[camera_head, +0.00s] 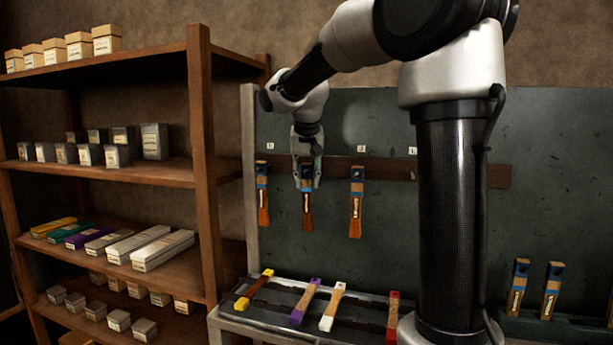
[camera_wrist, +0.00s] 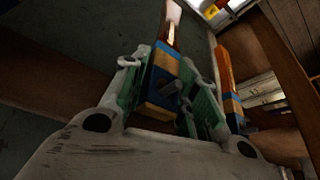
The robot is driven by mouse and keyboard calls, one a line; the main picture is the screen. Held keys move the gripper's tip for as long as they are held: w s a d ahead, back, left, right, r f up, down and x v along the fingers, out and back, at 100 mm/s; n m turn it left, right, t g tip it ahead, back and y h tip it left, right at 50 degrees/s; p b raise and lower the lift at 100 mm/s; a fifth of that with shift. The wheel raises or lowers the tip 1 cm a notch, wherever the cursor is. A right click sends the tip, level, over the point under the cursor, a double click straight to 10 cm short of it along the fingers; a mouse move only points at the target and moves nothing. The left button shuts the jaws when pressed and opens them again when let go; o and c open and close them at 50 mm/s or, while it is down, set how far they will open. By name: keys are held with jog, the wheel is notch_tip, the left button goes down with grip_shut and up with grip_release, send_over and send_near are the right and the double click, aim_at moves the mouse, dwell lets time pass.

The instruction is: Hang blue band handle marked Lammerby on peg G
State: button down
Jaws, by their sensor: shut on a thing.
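My gripper (camera_head: 306,182) is at the wooden rail (camera_head: 335,168) on the dark board and is shut on a handle (camera_head: 307,212) with a blue band. The handle hangs upright, orange-brown end down. In the wrist view the handle (camera_wrist: 164,68) sits between the two green-padded fingers (camera_wrist: 172,100). A dark peg-like stub (camera_wrist: 168,96) shows at its banded end; I cannot tell whether the handle rests on it. Its marking is unreadable. Small letter tags (camera_head: 361,149) sit above the rail; the one above my gripper is hidden, and I cannot read G.
Similar blue-banded handles hang left (camera_head: 262,195) and right (camera_head: 356,203) of my gripper, close by. A bench (camera_head: 240,318) below holds several coloured handles. More blue-banded handles (camera_head: 550,290) stand at the right. A shelf (camera_head: 200,180) with boxes stands at the left.

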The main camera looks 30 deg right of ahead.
dwell(0.4)
jog(key=c, duration=1)
grip_release()
jog(key=shift+c, duration=0.2)
jog(key=shift+r, duration=0.1)
jog(key=v, duration=1.2)
jog(key=s+a+f+n, duration=0.1)
jog(key=s+f+n, duration=0.25)
jog(key=f, duration=0.45)
jog(key=s+f+y, duration=0.1)
jog(key=s+f, duration=0.5)
jog(key=s, duration=0.5)
jog(key=s+d+f+n+y, duration=0.1)
jog(key=s+f, duration=0.5)
jog(key=s, duration=0.6)
jog(key=shift+d+f, duration=0.3)
